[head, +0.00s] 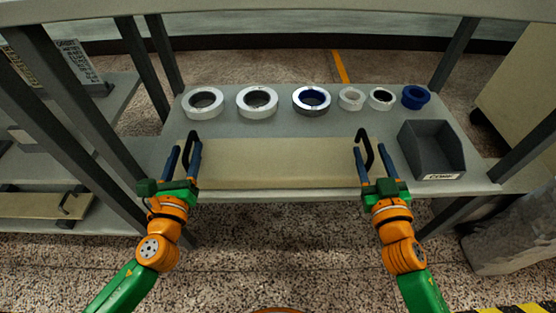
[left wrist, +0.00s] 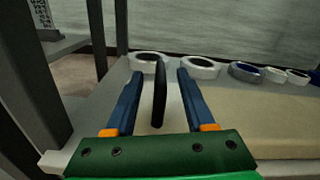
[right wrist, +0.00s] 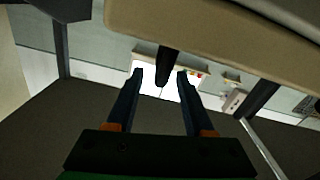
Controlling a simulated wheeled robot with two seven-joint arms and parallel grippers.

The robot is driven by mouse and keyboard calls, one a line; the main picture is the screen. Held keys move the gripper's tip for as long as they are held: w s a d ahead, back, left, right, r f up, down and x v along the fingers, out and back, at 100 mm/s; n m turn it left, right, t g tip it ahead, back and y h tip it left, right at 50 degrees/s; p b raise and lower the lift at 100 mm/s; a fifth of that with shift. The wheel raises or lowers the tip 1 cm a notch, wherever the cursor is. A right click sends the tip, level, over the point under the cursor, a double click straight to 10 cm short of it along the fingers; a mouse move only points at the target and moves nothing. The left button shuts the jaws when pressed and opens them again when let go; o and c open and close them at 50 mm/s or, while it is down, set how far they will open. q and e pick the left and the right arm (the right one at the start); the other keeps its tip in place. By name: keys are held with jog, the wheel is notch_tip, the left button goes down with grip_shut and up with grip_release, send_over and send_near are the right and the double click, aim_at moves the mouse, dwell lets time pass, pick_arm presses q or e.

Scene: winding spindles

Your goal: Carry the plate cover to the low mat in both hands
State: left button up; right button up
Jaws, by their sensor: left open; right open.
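The plate cover (head: 275,163) is a long beige board with a black upright handle at each end. It lies flat along the front of the grey table. My left gripper (head: 184,149) is open, its two blue fingers on either side of the left handle (left wrist: 159,95), with gaps visible in the left wrist view. My right gripper (head: 370,149) is open around the right handle (right wrist: 165,65), which shows between its fingertips in the right wrist view. I cannot make out a low mat for certain.
Several rings, one a white ring (head: 203,102), line the back of the table (head: 300,123). A dark grey bin (head: 432,150) stands at the right. Posts (head: 160,65) rise at the table's corners. A similar beige board (head: 35,205) lies on a low shelf at the left.

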aim_at(191, 132)
pick_arm(q)
jog(key=shift+w, duration=1.65)
pick_arm(e)
jog(key=shift+w, duration=1.65)
pick_arm(q)
jog(key=shift+c, duration=0.2)
pick_arm(e)
jog(key=shift+c, duration=0.2)
pick_arm(q)
grip_shut()
pick_arm(e)
grip_shut()
pick_arm(q)
jog(key=shift+a, duration=0.1)
pick_arm(e)
jog(key=shift+r, duration=0.15)
